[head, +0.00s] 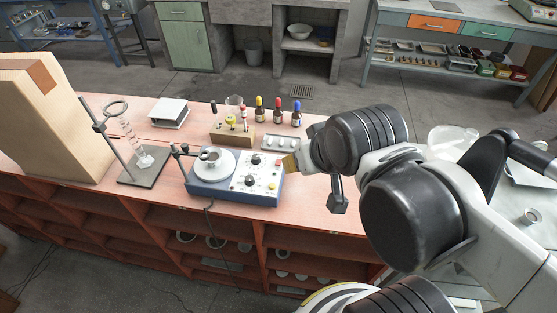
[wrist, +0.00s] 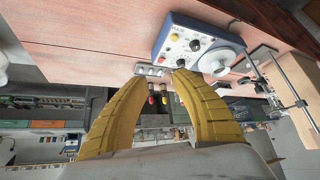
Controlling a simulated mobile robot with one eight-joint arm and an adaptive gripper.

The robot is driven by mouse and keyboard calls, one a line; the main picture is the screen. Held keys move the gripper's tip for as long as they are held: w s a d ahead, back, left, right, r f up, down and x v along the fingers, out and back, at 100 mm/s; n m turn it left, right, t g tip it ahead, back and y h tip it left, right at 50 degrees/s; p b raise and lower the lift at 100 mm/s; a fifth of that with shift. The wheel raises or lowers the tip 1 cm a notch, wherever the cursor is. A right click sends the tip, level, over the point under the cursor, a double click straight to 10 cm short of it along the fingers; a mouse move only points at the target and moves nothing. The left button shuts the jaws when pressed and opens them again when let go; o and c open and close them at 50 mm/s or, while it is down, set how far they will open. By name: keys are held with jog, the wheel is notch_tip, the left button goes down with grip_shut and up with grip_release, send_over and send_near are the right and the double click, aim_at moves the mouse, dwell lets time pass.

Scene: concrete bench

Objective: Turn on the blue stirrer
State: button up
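The blue stirrer (head: 236,194) sits on the bench, with a pale top panel carrying several coloured knobs or buttons and a black knob (head: 249,180). A round white plate (head: 221,172) with a small cup (head: 209,156) is on its left side. In the wrist view the stirrer (wrist: 163,36) is at the upper right, its panel and black knob (wrist: 195,45) facing me. My gripper (head: 290,163) is at the panel's right edge in the head view, mostly hidden behind my arm. In the wrist view its yellow fingers (wrist: 159,76) are apart and empty; contact with the stirrer cannot be told.
A white box (head: 169,113) lies further back. The front right bench is clear.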

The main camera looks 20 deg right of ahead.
jog(key=shift+w+r, duration=0.1)
jog(key=shift+r, duration=0.1)
grip_shut()
jog(key=w+d+m+g+p, duration=0.1)
jog(key=w+m+g+p, duration=0.5)
jog(key=w, duration=0.8)
jog(key=shift+d, duration=0.2)
jog(key=shift+f+h, duration=0.1)
jog(key=shift+h, duration=0.2)
